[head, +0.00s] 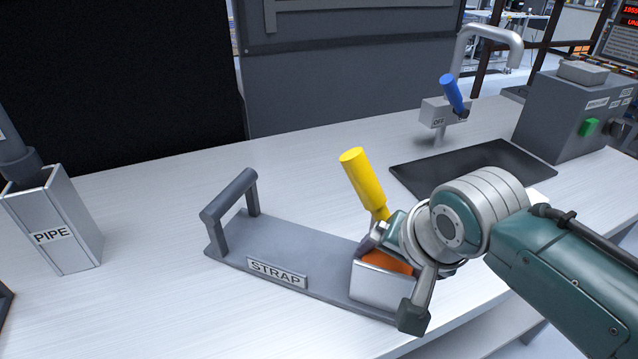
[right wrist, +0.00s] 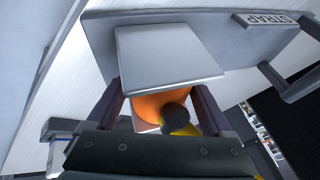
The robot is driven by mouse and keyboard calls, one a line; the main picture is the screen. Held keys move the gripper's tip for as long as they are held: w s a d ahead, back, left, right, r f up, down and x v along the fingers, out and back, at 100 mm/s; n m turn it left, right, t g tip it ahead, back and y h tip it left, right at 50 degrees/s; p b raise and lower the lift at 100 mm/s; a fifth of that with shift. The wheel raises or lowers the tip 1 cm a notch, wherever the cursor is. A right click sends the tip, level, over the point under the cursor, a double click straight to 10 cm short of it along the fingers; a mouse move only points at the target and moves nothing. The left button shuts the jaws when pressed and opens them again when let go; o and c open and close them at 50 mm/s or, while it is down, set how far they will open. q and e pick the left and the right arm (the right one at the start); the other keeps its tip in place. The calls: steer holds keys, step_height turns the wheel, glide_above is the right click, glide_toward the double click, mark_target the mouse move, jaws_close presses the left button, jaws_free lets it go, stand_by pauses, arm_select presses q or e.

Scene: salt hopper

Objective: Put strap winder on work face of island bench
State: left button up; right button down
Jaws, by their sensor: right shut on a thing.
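The strap winder, a metal block with an orange part (head: 388,261) and a yellow handle (head: 364,181), sits at the right end of the grey STRAP holder (head: 310,248) in the head view. My right gripper (head: 385,245) is over it. In the right wrist view, the fingers of the right gripper (right wrist: 160,105) lie on either side of the orange part (right wrist: 160,105), below a grey metal plate (right wrist: 165,52). The fingertips are partly hidden. I cannot tell whether the winder is clear of the holder. The white bench top (head: 290,180) lies beneath. My left gripper is not in view.
A grey PIPE box (head: 55,225) stands at the left. A dark mat (head: 470,165) lies at the right, with a blue-handled tap (head: 452,95) behind it and a grey control box (head: 570,110) beyond. The bench is clear between the PIPE box and the STRAP holder.

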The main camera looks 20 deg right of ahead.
steer(key=shift+w+r, duration=0.1)
jaws_free()
steer(key=shift+f, duration=0.2)
steer(key=shift+r, duration=0.35)
steer(key=d+p+v, duration=0.1)
steer(key=p+v, duration=0.3)
steer(key=v, duration=0.7)
steer(key=s+a+r+n+g, duration=0.1)
steer(key=s+n, duration=0.4)
steer(key=s, duration=0.2)
steer(key=s+a+r+n+g, duration=0.1)
steer(key=s+a+r+n, duration=0.1)
steer(key=s+n, duration=0.4)
steer(key=shift+s+a+y, duration=0.3)
steer(key=shift+s+y, duration=0.1)
steer(key=shift+s, duration=0.7)
